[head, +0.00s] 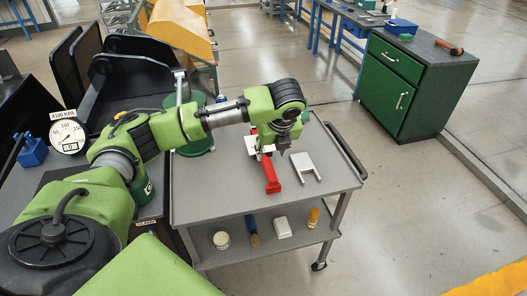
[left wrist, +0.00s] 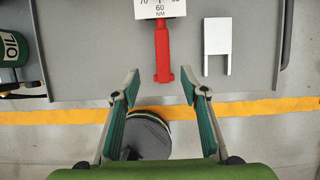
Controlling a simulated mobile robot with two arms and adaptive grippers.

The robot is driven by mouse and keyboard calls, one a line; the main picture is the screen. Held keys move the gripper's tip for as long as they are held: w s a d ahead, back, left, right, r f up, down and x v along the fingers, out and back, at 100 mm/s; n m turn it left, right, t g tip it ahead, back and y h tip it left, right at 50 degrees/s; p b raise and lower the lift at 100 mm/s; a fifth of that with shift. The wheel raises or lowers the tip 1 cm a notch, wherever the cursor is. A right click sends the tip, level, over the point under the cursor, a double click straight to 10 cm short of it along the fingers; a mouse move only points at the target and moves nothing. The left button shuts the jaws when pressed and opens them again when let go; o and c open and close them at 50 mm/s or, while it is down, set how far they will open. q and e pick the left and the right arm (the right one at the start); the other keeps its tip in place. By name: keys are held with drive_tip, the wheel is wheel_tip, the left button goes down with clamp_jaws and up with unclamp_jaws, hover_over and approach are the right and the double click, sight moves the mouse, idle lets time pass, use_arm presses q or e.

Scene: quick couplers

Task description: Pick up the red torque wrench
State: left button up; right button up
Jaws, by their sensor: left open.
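The red torque wrench (head: 271,178) lies on the grey cart top, its red handle pointing to the cart's near edge. In the left wrist view the wrench (left wrist: 163,48) shows a white scale plate (left wrist: 160,8) marked in NM at its far end; the rest of its head is out of frame. My left gripper (head: 278,147) is over the cart, partly hiding the wrench's far end in the head view. In the left wrist view its two fingers (left wrist: 160,75) are spread apart with nothing held between them, and the handle's end appears between the fingertips. My right gripper is not in view.
A white forked piece (head: 305,167) lies right of the wrench on the cart top (head: 215,200). Several small items, including a yellow one (head: 313,217), stand on the lower shelf. A pressure gauge (head: 68,137) stands left. A green cabinet (head: 415,85) is at back right.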

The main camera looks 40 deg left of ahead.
sight(269, 165)
use_arm(q)
drive_tip(key=p+x, duration=0.1)
drive_tip(key=x, duration=0.7)
drive_tip(key=shift+w+a, duration=0.15)
drive_tip(key=shift+a, duration=0.1)
drive_tip(key=x, duration=0.1)
drive_tip(key=p+x, duration=0.1)
drive_tip(key=x, duration=0.2)
drive_tip(key=shift+w+d+f, duration=0.2)
drive_tip(key=shift+w, duration=0.1)
drive_tip(key=shift+w+a+f, duration=0.2)
drive_tip(key=shift+f, duration=0.3)
clamp_jaws()
drive_tip(key=shift+r, duration=0.1)
